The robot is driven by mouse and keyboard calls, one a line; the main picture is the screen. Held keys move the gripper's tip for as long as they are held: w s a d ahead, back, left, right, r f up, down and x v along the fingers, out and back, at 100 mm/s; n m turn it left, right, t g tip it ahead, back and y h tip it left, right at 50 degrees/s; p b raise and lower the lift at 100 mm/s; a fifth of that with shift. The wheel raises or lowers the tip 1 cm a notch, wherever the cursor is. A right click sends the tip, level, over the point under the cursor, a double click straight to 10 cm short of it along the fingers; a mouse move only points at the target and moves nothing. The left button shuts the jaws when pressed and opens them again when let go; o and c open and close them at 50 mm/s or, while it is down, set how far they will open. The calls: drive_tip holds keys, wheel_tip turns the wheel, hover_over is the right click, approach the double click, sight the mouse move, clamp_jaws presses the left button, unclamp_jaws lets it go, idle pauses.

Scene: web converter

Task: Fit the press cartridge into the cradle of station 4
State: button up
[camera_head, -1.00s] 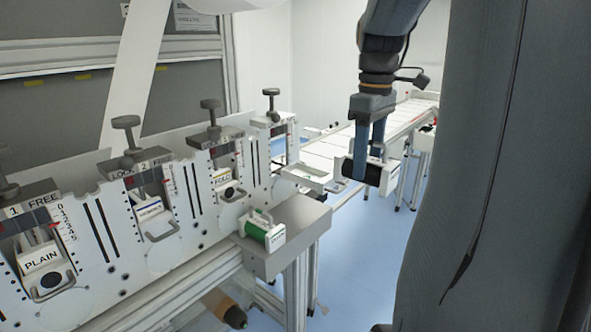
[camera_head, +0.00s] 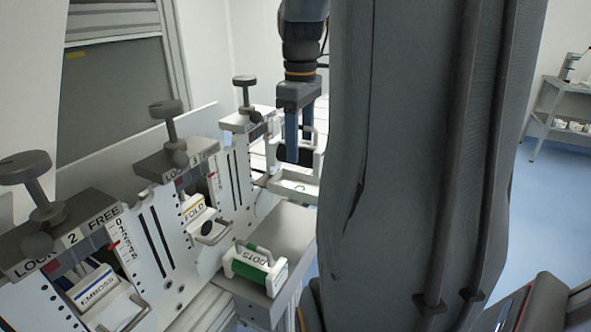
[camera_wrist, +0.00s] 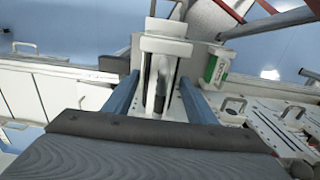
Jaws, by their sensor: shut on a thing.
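My gripper (camera_head: 298,152) is shut on a white press cartridge (camera_head: 309,163) with a dark roller. The cartridge is held in the air beside station 4 (camera_head: 240,150), the farthest station in the row. In the wrist view it sits between my two blue fingers, its white frame (camera_wrist: 165,46) toward the top. A white cradle tray (camera_head: 290,186) sticks out from station 4. The cartridge appears above the tray; the gap between them is hard to judge. My arm hides part of the area to the right.
A green-and-white cartridge (camera_head: 256,268) stands on a grey shelf (camera_head: 285,230) in front of the stations. Stations 2 and 3 hold the EMBOSS (camera_head: 97,290) and FOLD (camera_head: 200,219) cartridges. Knobs (camera_head: 165,108) rise above the stations. A side table (camera_head: 560,90) stands far right.

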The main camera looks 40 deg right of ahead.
sight(300, 168)
drive_tip(key=shift+f+p, duration=0.6)
drive_tip(key=shift+f, duration=2.55)
drive_tip(key=shift+f, duration=0.1)
drive_tip(key=o, duration=1.4)
wheel_tip(300, 168, up, 12)
drive_tip(key=b, duration=0.2)
drive_tip(key=shift+b, duration=0.4)
